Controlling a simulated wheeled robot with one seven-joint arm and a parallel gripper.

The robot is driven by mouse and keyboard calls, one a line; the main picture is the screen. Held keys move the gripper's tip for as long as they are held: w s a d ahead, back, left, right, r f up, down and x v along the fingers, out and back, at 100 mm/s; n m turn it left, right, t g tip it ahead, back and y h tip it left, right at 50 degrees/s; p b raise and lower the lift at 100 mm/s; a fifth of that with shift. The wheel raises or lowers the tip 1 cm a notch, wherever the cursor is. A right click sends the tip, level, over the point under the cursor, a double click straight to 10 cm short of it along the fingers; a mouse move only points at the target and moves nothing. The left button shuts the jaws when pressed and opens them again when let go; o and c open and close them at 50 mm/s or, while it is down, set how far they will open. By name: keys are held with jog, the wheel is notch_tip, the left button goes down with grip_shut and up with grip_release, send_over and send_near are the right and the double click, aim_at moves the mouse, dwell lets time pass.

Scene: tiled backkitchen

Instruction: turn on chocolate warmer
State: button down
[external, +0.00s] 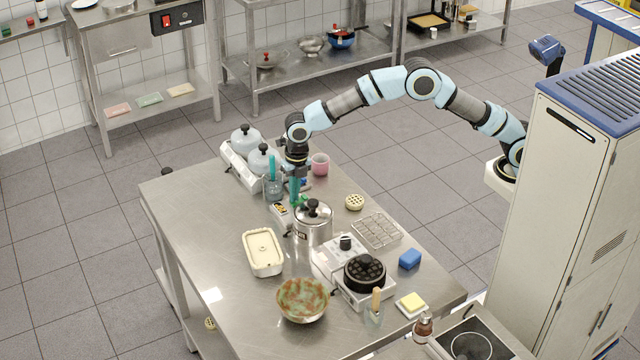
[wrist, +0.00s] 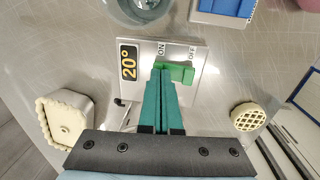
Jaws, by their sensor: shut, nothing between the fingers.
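The chocolate warmer stands mid-table: a steel pot with a black-knobbed lid (external: 313,222) beside a pale control panel (external: 280,214). In the wrist view the panel (wrist: 143,50) shows a yellow "20°" display, the labels ON at left and OFF at right, and a green switch (wrist: 181,74) below them. My gripper (external: 296,201) points down behind the pot. Its green fingers (wrist: 163,72) are shut together and empty, with their tips at the switch's left part. I cannot tell whether they touch it. The fingers hide part of the switch; the pot does not show in the wrist view.
A glass jar (external: 273,189) stands close behind the panel, near a pink cup (external: 320,164). A cream tray (external: 264,265) is at front left, a round cream lattice piece (external: 354,202) at right.

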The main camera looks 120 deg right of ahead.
jog(key=shift+s+r, duration=0.15)
jog(key=shift+s, duration=0.6)
jog(key=shift+r, duration=0.15)
jog(key=r+p, duration=0.3)
jog(key=r, duration=0.1)
jog(key=shift+w+p, duration=0.25)
jog(key=shift+p, duration=0.05)
jog(key=shift+w+r+b, duration=0.15)
jog(key=shift+r+b, duration=0.15)
jog(key=shift+b, duration=0.1)
notch_tip(320, 180, up, 9)
jog(key=w+b, duration=0.1)
jog(key=b, duration=0.1)
jog(key=shift+a, duration=0.1)
